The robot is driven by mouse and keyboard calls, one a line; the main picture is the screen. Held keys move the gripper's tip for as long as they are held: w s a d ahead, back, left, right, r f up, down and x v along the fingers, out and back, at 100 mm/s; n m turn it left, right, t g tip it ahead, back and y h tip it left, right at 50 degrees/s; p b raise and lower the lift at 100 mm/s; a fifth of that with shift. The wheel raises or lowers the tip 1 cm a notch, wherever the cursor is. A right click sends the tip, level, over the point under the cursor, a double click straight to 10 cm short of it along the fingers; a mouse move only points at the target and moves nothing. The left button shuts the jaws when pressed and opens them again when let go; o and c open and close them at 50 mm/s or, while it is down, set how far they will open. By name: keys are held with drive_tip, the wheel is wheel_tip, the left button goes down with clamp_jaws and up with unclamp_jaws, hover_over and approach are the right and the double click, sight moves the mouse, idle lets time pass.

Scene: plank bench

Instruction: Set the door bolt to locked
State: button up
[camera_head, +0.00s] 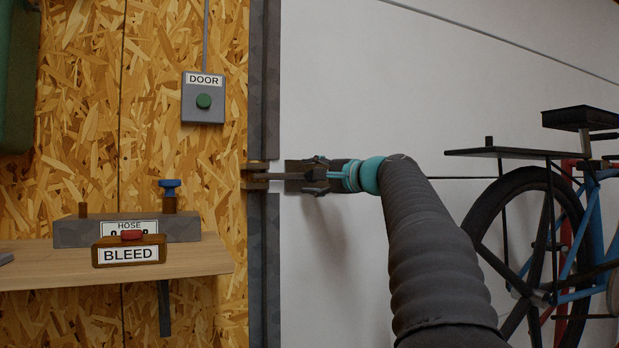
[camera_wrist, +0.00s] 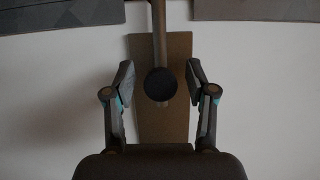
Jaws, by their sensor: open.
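The door bolt (camera_head: 280,176) is a horizontal bar on a dark plate at the left edge of the white door. Its bar appears to reach left across the dark edge strip toward the keeper (camera_head: 256,167); my gripper hides part of it. In the wrist view the bolt's brown plate (camera_wrist: 160,128), its bar and its round dark knob (camera_wrist: 160,84) show. My gripper (camera_head: 316,176) is at the bolt. In the wrist view my gripper (camera_wrist: 160,75) is open, one finger on each side of the knob, with gaps visible between.
A grey DOOR box (camera_head: 203,98) with a green button hangs on the chipboard wall. A wooden shelf (camera_head: 200,264) at lower left bears the HOSE unit (camera_head: 75,232) and the BLEED box (camera_head: 128,250). A blue bicycle (camera_head: 555,225) stands at the right.

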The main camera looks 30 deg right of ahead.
drive_tip(key=v, duration=1.1)
drive_tip(key=shift+s, duration=0.4)
drive_tip(key=shift+r, duration=0.1)
drive_tip(key=d+f+g+h, duration=0.3)
drive_tip(key=d+f+h, duration=0.1)
drive_tip(key=f, duration=1)
drive_tip(key=s+a+f+n+g, duration=0.1)
drive_tip(key=s+a+f+g, duration=0.2)
drive_tip(key=f, duration=0.6)
drive_tip(key=s+a+f+n+g+h+p, duration=0.5)
drive_tip(key=s+a+f+n, duration=0.6)
drive_tip(key=s+a+f, duration=0.85)
drive_tip(key=a+y, duration=0.1)
drive_tip(key=s+a+r+n+y, duration=0.1)
drive_tip(key=a, duration=0.1)
drive_tip(key=s+a+r+n, duration=0.1)
drive_tip(key=a, duration=0.1)
drive_tip(key=shift+s+r+y, duration=0.2)
drive_tip(key=shift+y, duration=0.2)
